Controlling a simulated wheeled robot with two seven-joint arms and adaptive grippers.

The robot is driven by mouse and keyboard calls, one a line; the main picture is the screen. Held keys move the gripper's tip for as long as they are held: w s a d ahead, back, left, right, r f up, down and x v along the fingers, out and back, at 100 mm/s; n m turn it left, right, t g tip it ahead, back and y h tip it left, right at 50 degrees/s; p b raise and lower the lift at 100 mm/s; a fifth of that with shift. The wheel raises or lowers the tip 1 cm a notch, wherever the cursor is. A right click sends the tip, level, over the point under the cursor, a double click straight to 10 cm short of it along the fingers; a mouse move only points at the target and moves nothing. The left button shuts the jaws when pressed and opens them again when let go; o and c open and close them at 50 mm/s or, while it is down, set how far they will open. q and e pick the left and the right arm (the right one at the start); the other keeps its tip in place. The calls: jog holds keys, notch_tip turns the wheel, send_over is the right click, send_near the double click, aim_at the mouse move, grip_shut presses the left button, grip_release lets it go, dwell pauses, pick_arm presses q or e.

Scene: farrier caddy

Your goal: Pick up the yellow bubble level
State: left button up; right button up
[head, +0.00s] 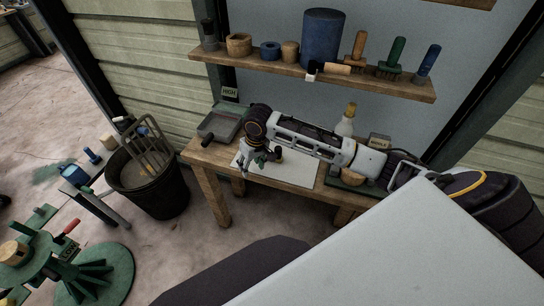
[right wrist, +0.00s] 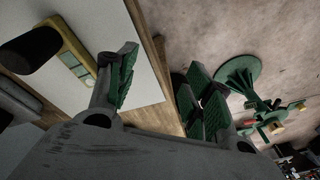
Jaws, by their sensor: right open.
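The yellow bubble level (right wrist: 76,62) shows in the right wrist view at the upper left, lying on a white board (right wrist: 92,22), with pale greenish windows along it. In the head view I cannot pick it out; my right gripper and arm cover that part of the table. My right gripper (head: 252,163) hangs over the left part of the white board. In the right wrist view its green-padded fingers (right wrist: 158,88) are apart with nothing between them. The level is beside the left finger, outside the gap. My left gripper is not in view.
A black cylinder (right wrist: 30,50) overlaps the level's end in the wrist view. A grey tray (head: 218,127) is at the table's left. A shelf (head: 290,72) with brushes and rolls hangs above. A black bucket (head: 150,192) and green stand (head: 100,275) are on the floor.

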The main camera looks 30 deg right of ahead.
jog(key=w+d+r+m+h, duration=0.1)
jog(key=w+d+r+m, duration=0.1)
jog(key=d+r, duration=0.4)
notch_tip(320, 180, up, 5)
jog(key=m+g, duration=0.2)
send_over(278, 147)
jog(key=f, duration=0.7)
jog(key=shift+a+f, duration=0.2)
jog(key=shift+a, duration=0.05)
jog(key=shift+f, duration=0.6)
jog(key=f, duration=0.3)
jog(key=shift+d+f, duration=0.25)
jog(key=shift+f, duration=0.4)
jog(key=shift+c, duration=0.8)
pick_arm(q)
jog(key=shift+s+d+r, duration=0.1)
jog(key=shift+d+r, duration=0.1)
pick_arm(e)
grip_shut()
